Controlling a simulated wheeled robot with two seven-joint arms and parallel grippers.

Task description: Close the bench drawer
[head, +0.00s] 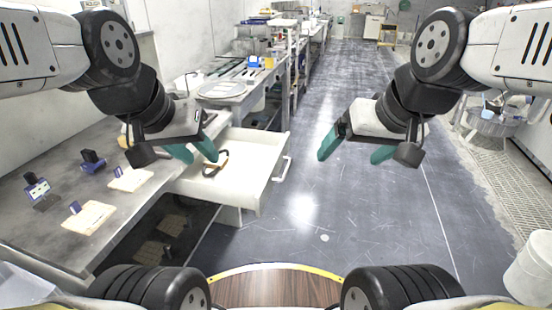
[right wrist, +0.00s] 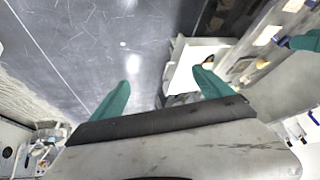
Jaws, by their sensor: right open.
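The bench drawer (head: 240,178) is white and stands pulled out from the bench (head: 60,225), to the left of centre in the head view. Its front carries a bar handle (head: 283,167) on the right side. A small brown and black item (head: 215,163) lies inside it. My left gripper (head: 199,155) is in front of the drawer's back part in the picture, with its teal fingers spread and empty. My right gripper (head: 349,150) is open and empty over the floor, right of the handle and apart from it. The drawer also shows in the right wrist view (right wrist: 182,72), beyond the fingers.
The bench top holds several small blue and black devices (head: 93,161) and pale boards (head: 90,216). A further bench with a round platen (head: 222,90) stands behind. The grey floor (head: 330,215) right of the drawer is clear. A white bucket (head: 530,268) stands at the right edge.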

